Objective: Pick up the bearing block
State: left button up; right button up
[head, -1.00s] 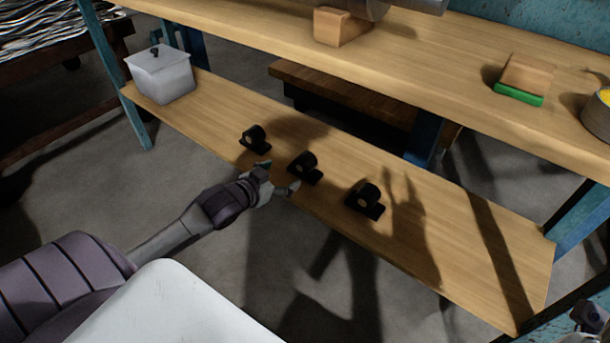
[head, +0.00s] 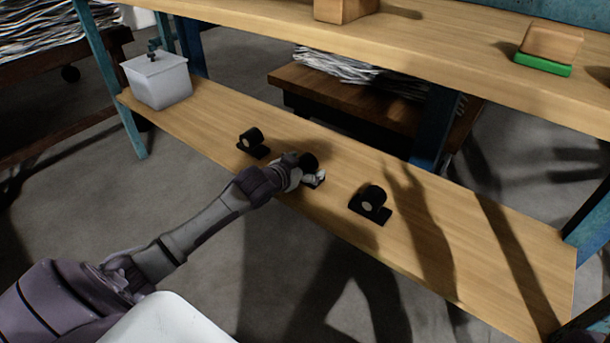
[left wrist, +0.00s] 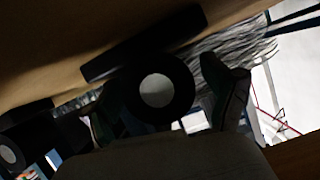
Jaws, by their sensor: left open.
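Three black bearing blocks with round housings and flat feet stand in a row on the lower wooden shelf: a left one (head: 251,142), a middle one (head: 309,161) and a right one (head: 371,203). My left gripper (head: 306,174) is at the middle block and partly hides it. In the left wrist view the middle block (left wrist: 178,75) shows its pale round centre between the open fingers of the left gripper (left wrist: 166,103). I cannot tell whether the fingers touch it. My right gripper is not in view.
A grey lidded box (head: 160,82) stands at the left end of the lower shelf. The upper shelf (head: 455,62) overhangs behind and holds a wooden block with a green base (head: 545,64). The lower shelf's right part is clear, crossed by shadows.

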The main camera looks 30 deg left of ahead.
pick_arm(q)
jog(key=c, duration=1.5)
jog(key=shift+r, duration=0.15)
grip_shut()
